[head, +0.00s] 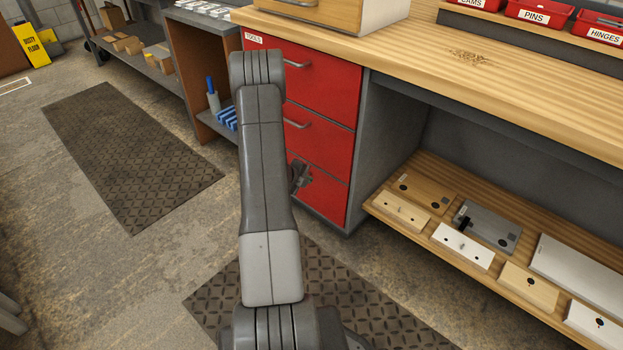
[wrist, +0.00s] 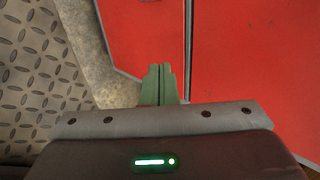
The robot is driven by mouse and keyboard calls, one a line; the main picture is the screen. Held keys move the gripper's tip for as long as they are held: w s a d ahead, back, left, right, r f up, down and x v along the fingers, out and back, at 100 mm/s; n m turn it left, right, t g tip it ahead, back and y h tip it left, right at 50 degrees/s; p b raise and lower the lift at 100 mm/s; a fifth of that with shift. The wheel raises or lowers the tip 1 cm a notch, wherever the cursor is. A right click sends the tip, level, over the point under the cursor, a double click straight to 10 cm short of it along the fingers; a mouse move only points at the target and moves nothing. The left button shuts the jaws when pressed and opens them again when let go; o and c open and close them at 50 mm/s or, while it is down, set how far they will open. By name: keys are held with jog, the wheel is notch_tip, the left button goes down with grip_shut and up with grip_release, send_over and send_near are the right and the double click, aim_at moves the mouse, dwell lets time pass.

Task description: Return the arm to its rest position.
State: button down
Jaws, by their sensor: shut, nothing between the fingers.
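My arm rises through the middle of the head view, bent at the top in front of the red drawer cabinet (head: 330,85). My gripper (head: 300,176) is mostly hidden behind the arm and shows as a small dark part in front of the lower drawers. In the wrist view my gripper (wrist: 160,70) has its two green fingertips together with nothing between them. The red drawer fronts (wrist: 245,60) fill the right of that view, past the fingers. I cannot tell the exact gap between the fingertips and the cabinet.
A wooden workbench (head: 440,70) with red bins (head: 540,12) stands at the right. Its lower shelf (head: 425,170) holds several boards. A dark floor mat (head: 130,155) lies at the left, and another mat (head: 335,290) lies under the arm. Open floor lies between them.

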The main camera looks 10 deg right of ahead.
jog(key=p+v, duration=0.1)
jog(key=v, duration=0.5)
jog(key=shift+f, duration=0.15)
